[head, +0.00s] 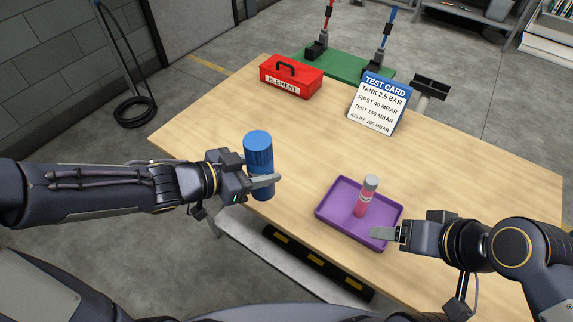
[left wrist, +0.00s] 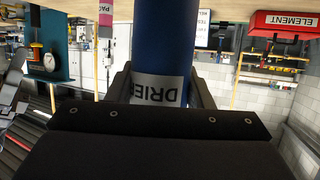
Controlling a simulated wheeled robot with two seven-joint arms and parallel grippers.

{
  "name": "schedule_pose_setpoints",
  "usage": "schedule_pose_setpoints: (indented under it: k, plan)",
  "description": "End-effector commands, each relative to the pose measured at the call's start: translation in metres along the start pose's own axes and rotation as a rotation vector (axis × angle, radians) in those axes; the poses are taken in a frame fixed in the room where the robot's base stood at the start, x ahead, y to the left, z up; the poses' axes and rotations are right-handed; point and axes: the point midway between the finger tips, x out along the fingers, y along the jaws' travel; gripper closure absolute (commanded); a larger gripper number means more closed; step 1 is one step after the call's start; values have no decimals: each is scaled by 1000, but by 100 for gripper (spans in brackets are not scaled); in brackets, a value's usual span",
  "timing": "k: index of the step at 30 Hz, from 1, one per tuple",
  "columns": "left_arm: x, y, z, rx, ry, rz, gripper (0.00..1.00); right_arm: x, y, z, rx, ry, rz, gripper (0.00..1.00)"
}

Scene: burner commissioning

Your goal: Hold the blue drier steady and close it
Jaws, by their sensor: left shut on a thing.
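The blue drier (head: 258,150) is an upright ribbed-topped cylinder at the table's near left edge. My left gripper (head: 264,181) is shut around its body below the top. In the left wrist view, which is upside down, the drier (left wrist: 161,40) stands between the two fingers, with part of its white label reading "DRIE". Whether the drier's base touches the table cannot be told. My right gripper (head: 385,233) is at the right near corner of the purple tray, apart from the drier; its fingers overlap in view, so its opening is unclear.
The purple tray (head: 330,213) holds an upright red-pink cylinder with a grey top (head: 366,196). A red ELEMENT box (head: 291,79), a test card (head: 377,105) and a green base with two posts (head: 345,63) stand farther back. The table's middle is clear.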

Motion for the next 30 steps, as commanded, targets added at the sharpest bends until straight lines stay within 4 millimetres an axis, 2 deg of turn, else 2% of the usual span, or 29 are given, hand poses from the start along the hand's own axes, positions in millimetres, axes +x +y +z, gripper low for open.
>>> schedule_pose_setpoints:
  k: [9, 13, 24, 30]
  plan:
    - [0, 0, -1, 1, 2, 0, 100, 0, 0, 0, 0, 0, 0, 27]
    - [8, -6, 0, 0, 2, 2, 100, 2, 1, 1, 0, 0, 0, 27]
    - [80, -58, 9, -2, 1, 3, 100, 3, 1, 2, 0, 0, 0, 27]
    - [115, -77, 34, -1, 1, 3, 100, 5, 2, 3, 0, 0, 0, 27]
